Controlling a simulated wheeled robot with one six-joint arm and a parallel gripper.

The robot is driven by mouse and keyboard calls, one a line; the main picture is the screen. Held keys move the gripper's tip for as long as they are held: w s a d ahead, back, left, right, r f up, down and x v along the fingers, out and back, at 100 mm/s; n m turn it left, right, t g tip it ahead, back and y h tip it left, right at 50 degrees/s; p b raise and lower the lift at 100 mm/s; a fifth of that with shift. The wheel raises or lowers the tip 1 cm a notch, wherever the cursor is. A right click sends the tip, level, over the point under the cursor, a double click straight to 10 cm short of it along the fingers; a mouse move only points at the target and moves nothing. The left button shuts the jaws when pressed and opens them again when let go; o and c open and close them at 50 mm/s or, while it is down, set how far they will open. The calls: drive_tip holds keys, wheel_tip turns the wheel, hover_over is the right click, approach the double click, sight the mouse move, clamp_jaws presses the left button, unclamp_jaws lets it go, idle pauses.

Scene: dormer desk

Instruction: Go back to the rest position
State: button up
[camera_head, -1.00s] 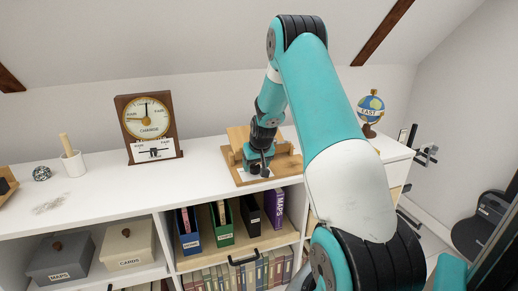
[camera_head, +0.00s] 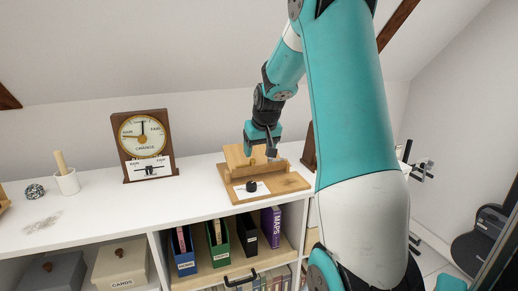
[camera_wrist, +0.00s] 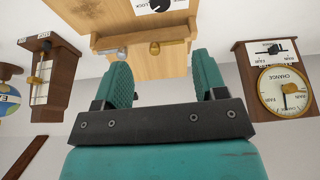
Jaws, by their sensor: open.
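My gripper (camera_head: 262,153) hangs at the end of my teal arm, in front of the upright back of a wooden stand (camera_head: 240,185) on the white shelf top. In the wrist view my gripper (camera_wrist: 161,80) shows two teal fingers spread wide apart with nothing between them. The wooden stand (camera_wrist: 145,65) shows beyond the fingers, with a brass knob and a grey knob on its face. A black dial (camera_head: 251,185) on a white card sits on the stand's front. Whether the fingers touch the stand cannot be told from the head view.
A barometer clock (camera_head: 143,140) stands left on the white shelf top (camera_head: 120,207). A white cup (camera_head: 67,182) and a small ball (camera_head: 35,191) are further left. Labelled boxes and files fill the shelves below. A globe (camera_wrist: 8,100) shows in the wrist view.

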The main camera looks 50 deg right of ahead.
idle(0.4)
drive_tip(key=s+a+r+n+y+p, duration=0.1)
drive_tip(key=a+r+n+y, duration=0.15)
drive_tip(key=a, duration=0.95)
drive_tip(key=s+a+r+n+y+p, duration=0.1)
drive_tip(key=a+r+n, duration=0.2)
drive_tip(key=a, duration=0.9)
drive_tip(key=s+a+r+n+g+y+p, duration=0.1)
drive_tip(key=s+a+n+g, duration=0.1)
drive_tip(key=s+a, duration=0.7)
drive_tip(key=s+a+r+n+g+y+p, duration=0.1)
drive_tip(key=s+a+r+n+g+y, duration=0.1)
drive_tip(key=s+a+n, duration=0.3)
drive_tip(key=s+a, duration=0.4)
drive_tip(key=s, duration=0.1)
drive_tip(key=shift+s+a+p, duration=0.2)
drive_tip(key=shift+a+p, duration=0.1)
drive_tip(key=shift+a, duration=0.1)
drive_tip(key=shift+r, duration=0.1)
